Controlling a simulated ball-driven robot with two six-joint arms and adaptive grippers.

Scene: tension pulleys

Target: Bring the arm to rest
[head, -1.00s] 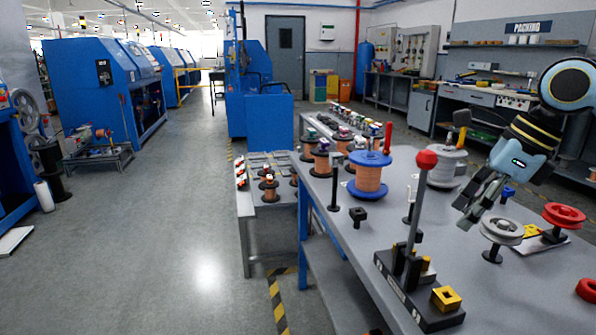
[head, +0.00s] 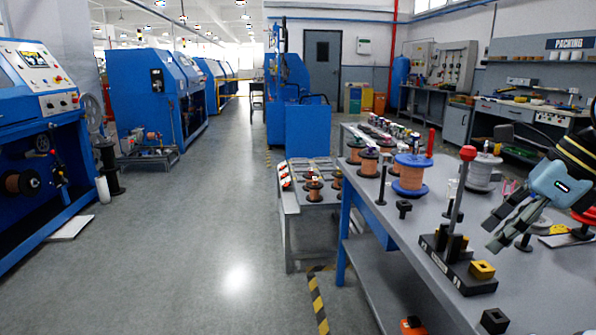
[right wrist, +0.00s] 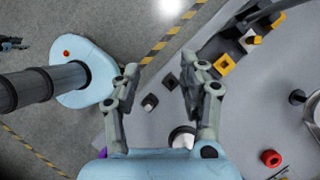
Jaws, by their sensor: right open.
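My right gripper (head: 503,232) hangs above the grey workbench (head: 400,228), just right of a lever with a red knob (head: 468,153) on a black base. Its fingers point down and left, with nothing between them. In the right wrist view the right gripper (right wrist: 164,78) shows two fingers well apart. A small black block (right wrist: 150,102) lies on the bench below and between them. A yellow block (head: 482,270) sits at the front end of the lever base. The gripper partly hides a pulley behind it. My left gripper is not in view.
A blue-flanged copper spool (head: 411,175) and a pale spool (head: 483,171) stand behind the lever. A black square block (head: 494,320) is near the bench's front edge. Blue machines (head: 148,95) line the left. The grey floor (head: 200,240) between is clear.

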